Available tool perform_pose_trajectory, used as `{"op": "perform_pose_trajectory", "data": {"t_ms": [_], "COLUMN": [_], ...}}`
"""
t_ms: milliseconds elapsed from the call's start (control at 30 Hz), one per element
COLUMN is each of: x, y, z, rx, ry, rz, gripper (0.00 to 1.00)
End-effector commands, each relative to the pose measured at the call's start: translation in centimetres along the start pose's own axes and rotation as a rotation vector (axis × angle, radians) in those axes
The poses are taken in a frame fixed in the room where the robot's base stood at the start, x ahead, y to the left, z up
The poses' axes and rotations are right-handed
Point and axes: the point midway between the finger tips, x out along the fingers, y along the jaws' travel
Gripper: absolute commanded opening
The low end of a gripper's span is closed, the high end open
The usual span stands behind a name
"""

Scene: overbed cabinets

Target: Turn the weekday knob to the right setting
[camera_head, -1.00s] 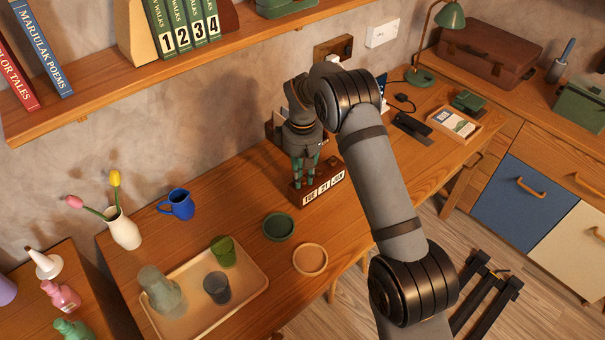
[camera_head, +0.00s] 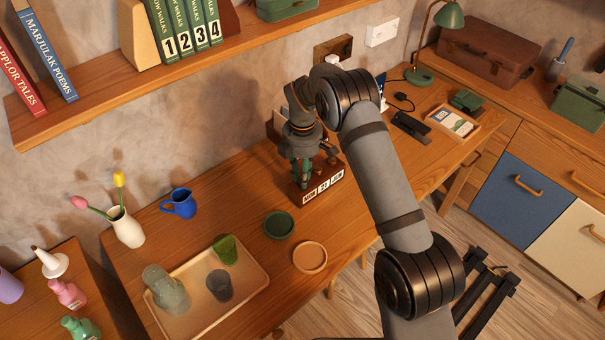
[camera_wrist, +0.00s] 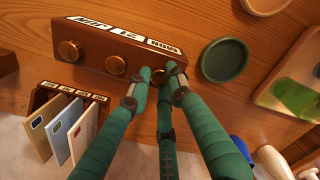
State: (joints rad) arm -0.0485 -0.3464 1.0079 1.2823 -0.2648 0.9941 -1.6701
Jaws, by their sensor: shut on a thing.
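The wooden desk calendar (camera_head: 335,188) stands on the table under my gripper, its front windows reading MON, 21, JUN. In the wrist view the calendar (camera_wrist: 100,38) appears upside down, with MON at the right end. Two brass knobs, the month knob (camera_wrist: 68,50) and the day knob (camera_wrist: 115,65), stick out from it and are free. My gripper (camera_wrist: 160,78), with green fingers, is shut on the weekday knob at the MON end. The fingertips mostly hide that knob. In the head view my gripper (camera_head: 303,174) points down behind the calendar.
A green dish (camera_head: 279,225) and a terracotta dish (camera_head: 310,257) lie near the calendar. A tray (camera_head: 257,284) with cups is farther left. In the wrist view, a wooden holder with cards (camera_wrist: 60,135) stands close by the calendar's back.

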Motion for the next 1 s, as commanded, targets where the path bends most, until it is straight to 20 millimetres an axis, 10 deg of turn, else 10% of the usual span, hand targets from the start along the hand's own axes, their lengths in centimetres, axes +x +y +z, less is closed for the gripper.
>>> {"op": "perform_pose_trajectory", "data": {"t_ms": [800, 833, 1000], "x": [-0.04, -0.04, -0.03], "y": [0.05, 0.05, 0.04], "z": [0.0, 0.0, -0.01], "rx": [-0.129, -0.129, -0.129], "ry": [0.0, 0.0, 0.0], "rz": [0.002, 0.002, 0.001], "gripper": [0.0, 0.2, 0.3]}}
